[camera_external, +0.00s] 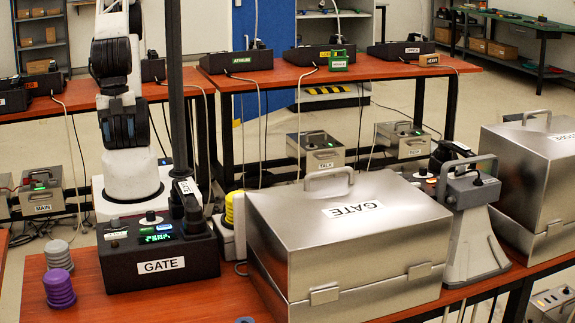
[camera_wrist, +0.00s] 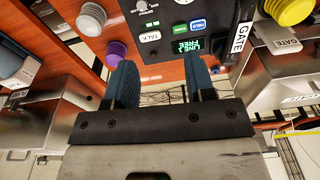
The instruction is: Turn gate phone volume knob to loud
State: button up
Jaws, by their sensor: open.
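The gate phone is a black box with a white GATE label (camera_external: 160,265) on its front, at the left of the red-brown table. Its top carries a lit green display (camera_external: 157,238), small buttons and dark knobs on pale discs, one knob (camera_external: 151,217) near the back. I cannot read which is the volume knob.
Grey (camera_external: 58,254) and purple (camera_external: 59,288) ribbed knobs stand left of the phone. A yellow ribbed one (camera_external: 234,208) stands behind right. A large steel GATE case (camera_external: 350,250) fills the right side. A dark upright post (camera_external: 176,90) rises by the phone.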

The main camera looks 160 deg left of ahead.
jog(key=g, duration=0.1)
send_over(115, 219)
jog(key=f, duration=1.3)
jog(key=shift+s+d+f, duration=0.1)
jog(key=shift+s+d, duration=0.1)
jog(key=shift+f, duration=0.1)
jog(key=shift+a+f, duration=0.15)
jog(key=shift+f, duration=3.6)
grip_shut()
